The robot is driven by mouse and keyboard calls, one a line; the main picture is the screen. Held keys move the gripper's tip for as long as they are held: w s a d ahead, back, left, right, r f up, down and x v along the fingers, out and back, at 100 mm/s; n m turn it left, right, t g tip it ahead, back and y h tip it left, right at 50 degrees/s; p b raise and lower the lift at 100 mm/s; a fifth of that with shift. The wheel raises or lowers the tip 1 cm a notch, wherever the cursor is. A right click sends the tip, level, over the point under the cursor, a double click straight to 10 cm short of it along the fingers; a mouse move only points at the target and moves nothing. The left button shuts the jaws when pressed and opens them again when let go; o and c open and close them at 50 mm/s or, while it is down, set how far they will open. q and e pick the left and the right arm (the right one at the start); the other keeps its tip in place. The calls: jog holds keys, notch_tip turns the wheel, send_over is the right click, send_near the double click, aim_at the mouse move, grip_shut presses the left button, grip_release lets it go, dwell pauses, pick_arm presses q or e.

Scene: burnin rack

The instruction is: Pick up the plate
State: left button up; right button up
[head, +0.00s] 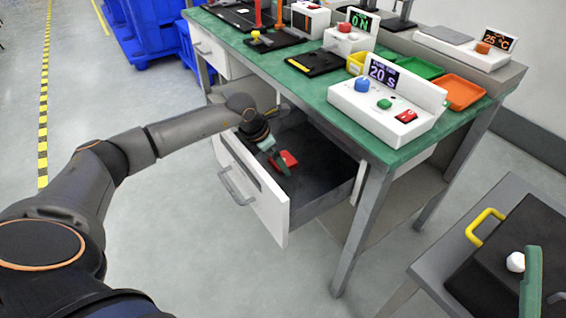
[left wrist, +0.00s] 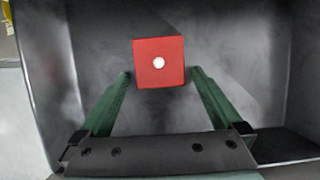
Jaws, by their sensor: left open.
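The plate is a red square with a white dot at its middle. It lies in the open drawer in the head view (head: 287,159) and shows near the top centre of the left wrist view (left wrist: 158,50). My left gripper (head: 277,160) reaches down into the drawer at the plate. In the left wrist view its green fingers (left wrist: 160,77) are open, one on each side of the plate's near edge, with small gaps. A green finger of my right gripper (head: 531,283) shows at the lower right of the head view; its opening cannot be judged.
The drawer's white front (head: 262,192) and dark walls surround my left gripper. The green-topped bench (head: 290,75) above carries a timer box (head: 385,110), trays and fixtures. A grey cart (head: 430,262) with a yellow handle (head: 484,224) stands at the lower right.

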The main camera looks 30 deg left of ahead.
pick_arm(q)
jog(key=c, duration=1.2)
jog(key=shift+c, duration=0.2)
